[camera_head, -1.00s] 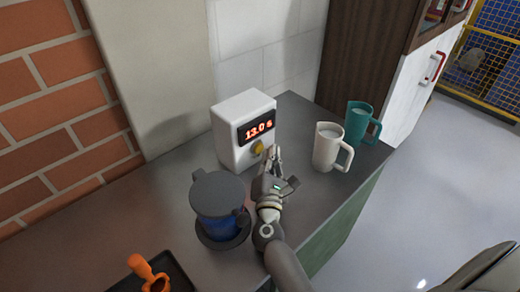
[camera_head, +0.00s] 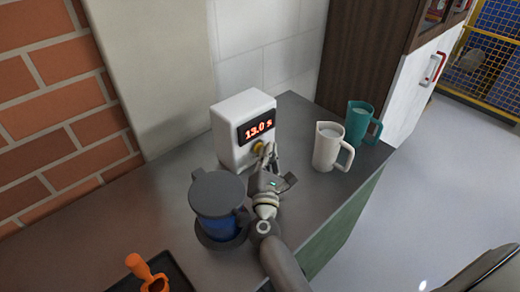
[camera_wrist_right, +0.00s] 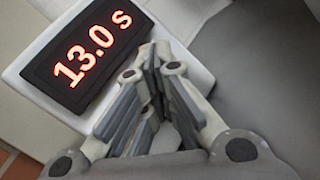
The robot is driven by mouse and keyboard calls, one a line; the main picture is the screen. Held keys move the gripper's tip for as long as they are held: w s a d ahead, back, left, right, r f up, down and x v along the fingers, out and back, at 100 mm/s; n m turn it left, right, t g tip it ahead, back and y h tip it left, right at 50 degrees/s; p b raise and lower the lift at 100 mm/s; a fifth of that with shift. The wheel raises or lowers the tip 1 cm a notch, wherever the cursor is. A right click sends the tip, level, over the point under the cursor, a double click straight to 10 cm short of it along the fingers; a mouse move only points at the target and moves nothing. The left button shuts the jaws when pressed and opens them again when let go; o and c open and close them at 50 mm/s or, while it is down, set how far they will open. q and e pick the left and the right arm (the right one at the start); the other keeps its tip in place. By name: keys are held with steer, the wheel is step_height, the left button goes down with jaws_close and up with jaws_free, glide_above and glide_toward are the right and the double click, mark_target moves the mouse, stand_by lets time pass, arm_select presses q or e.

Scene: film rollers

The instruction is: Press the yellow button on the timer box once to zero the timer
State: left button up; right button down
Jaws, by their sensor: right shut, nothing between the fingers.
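The white timer box (camera_head: 228,140) stands upright on the counter, and its red display (camera_head: 257,127) reads 13.0 s. The yellow button (camera_head: 258,146) sits on its front below the display, partly covered by my right gripper's fingers. My right gripper (camera_head: 267,153) is shut and empty, with its tips at the button; I cannot tell whether they touch it. In the right wrist view the shut fingers (camera_wrist_right: 150,62) point at the box face beside the display (camera_wrist_right: 88,48), and the button is hidden. My left gripper is not in view.
A dark grey and blue lidded canister (camera_head: 218,205) stands close left of my right arm. A white mug (camera_head: 327,147) and a teal mug (camera_head: 358,122) stand to the right. An orange-handled tool (camera_head: 147,270) lies on a dark tray at the front left.

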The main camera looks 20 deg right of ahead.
steer(key=shift+w, duration=0.25)
stand_by(0.4)
steer(key=shift+s, duration=0.1)
steer(key=shift+s+d, duration=0.2)
steer(key=shift+s, duration=0.55)
steer(key=shift+s+d+b, duration=0.1)
steer(key=shift+s+d, duration=0.2)
steer(key=shift+s, duration=0.5)
steer(key=shift+s+d+b, duration=0.15)
steer(key=shift+s+d, duration=0.1)
steer(key=shift+s, duration=0.5)
steer(key=shift+s+d+b, duration=0.1)
steer(key=shift+s+d, duration=0.2)
steer(key=shift+s, duration=0.5)
